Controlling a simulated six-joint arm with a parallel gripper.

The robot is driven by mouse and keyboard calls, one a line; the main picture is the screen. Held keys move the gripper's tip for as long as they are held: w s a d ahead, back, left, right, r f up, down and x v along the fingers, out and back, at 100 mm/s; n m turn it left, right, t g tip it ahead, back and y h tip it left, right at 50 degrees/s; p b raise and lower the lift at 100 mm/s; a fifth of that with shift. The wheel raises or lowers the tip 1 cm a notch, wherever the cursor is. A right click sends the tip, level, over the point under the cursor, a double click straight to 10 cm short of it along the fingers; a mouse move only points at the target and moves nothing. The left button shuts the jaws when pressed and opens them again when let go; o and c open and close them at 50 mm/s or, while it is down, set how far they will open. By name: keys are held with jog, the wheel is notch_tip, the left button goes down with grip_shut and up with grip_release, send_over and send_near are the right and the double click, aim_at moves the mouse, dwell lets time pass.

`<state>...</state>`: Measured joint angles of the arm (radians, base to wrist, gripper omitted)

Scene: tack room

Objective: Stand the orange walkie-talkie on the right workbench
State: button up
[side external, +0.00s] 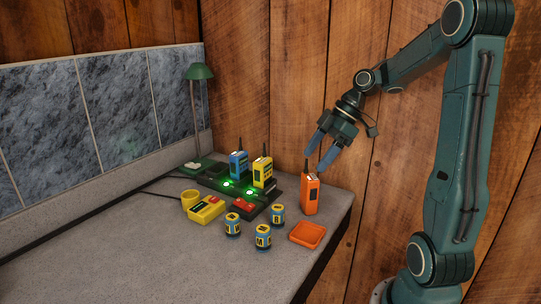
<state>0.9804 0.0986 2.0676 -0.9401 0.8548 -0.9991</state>
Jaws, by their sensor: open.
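The orange walkie-talkie (310,197) stands upright on the grey workbench (130,245), near its right end, with its dark antenna pointing up. My gripper (314,163) is open and empty, its two blue fingers pointing down and left just above the walkie-talkie's top. The fingers are close to the antenna, but I cannot tell whether either one touches it. Only one workbench is in view.
A dark charger (269,193) holds a blue walkie-talkie (238,165) and a yellow walkie-talkie (261,173). A yellow device (206,210), yellow cup (190,199), blue-and-yellow cylinders (263,237), orange tray (307,235) and green lamp (199,72) stand around. The front left is clear.

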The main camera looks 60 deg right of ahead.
jog(key=shift+r, duration=1)
jog(key=shift+a, duration=0.1)
jog(key=shift+a, duration=0.3)
jog(key=s+a+m+t+h, duration=0.1)
jog(key=s+a+m+h, duration=0.3)
jog(key=s+a+m, duration=0.5)
jog(key=shift+s+a+r+h, duration=0.35)
jog(key=shift+s+a, duration=1.05)
jog(key=shift+a, duration=1.8)
